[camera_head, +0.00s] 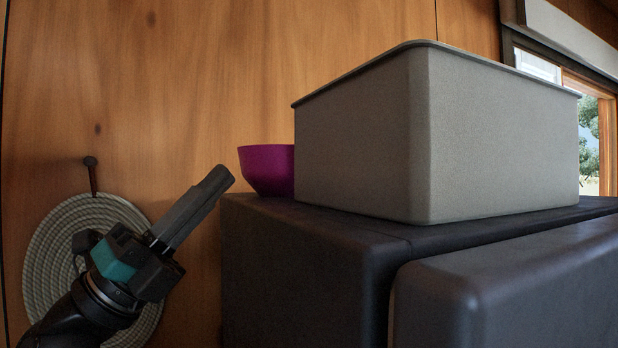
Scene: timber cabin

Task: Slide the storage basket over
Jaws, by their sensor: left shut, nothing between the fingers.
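The storage basket (490,140) is a large grey box with rounded corners and a thin rim. It stands upright on top of a dark cabinet (300,232), close to its front edge. I see it from below its rim, so its inside is hidden. My left gripper (222,178) is at the lower left, beside the cabinet, with its fingers together and pointing up and to the right. It is empty and apart from the basket, with the purple bowl between them in the picture. My right gripper is out of view.
A purple bowl (266,169) stands on the cabinet top just left of the basket. A woven round mat (50,262) hangs from a peg (91,175) on the wooden wall behind my left arm. A window (588,130) is at the right. The cabinet front (530,290) juts toward me.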

